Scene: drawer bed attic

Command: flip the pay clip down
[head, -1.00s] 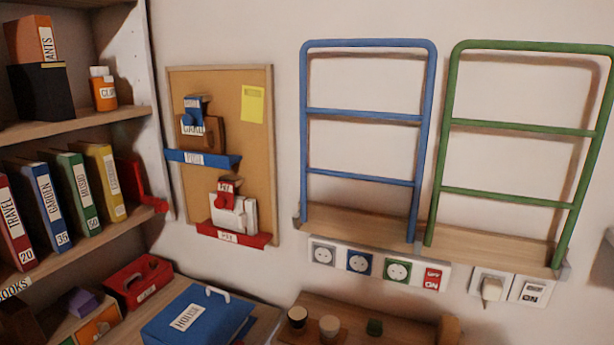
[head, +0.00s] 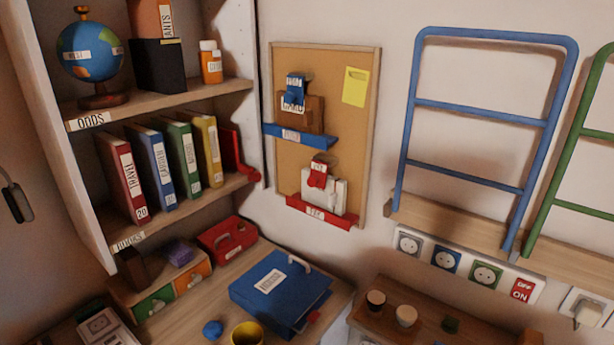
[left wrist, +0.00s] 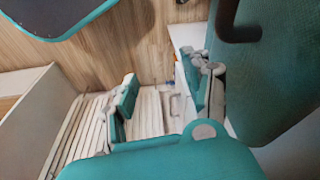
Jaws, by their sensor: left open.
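On the cork board (head: 262,190), a red clip (head: 318,174) stands up at the top of some white papers (head: 325,197) on a lower red ledge (head: 318,212). The clip and ledge labels are too small to read surely, but this red clip looks like the pay clip. A blue clip (head: 295,88) stands above a brown item (head: 303,113) on a blue ledge (head: 299,134). My left gripper (left wrist: 165,92) shows in the left wrist view, open and empty, its teal fingers apart, away from the board. My right gripper is not in view.
A shelf unit with a globe (head: 88,53) and binders (head: 166,170) stands left of the board. A blue binder (head: 279,290) lies on the desk below. Blue (head: 480,111) and green rails are on the wall at right. The left wrist view shows a slatted surface (left wrist: 78,125).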

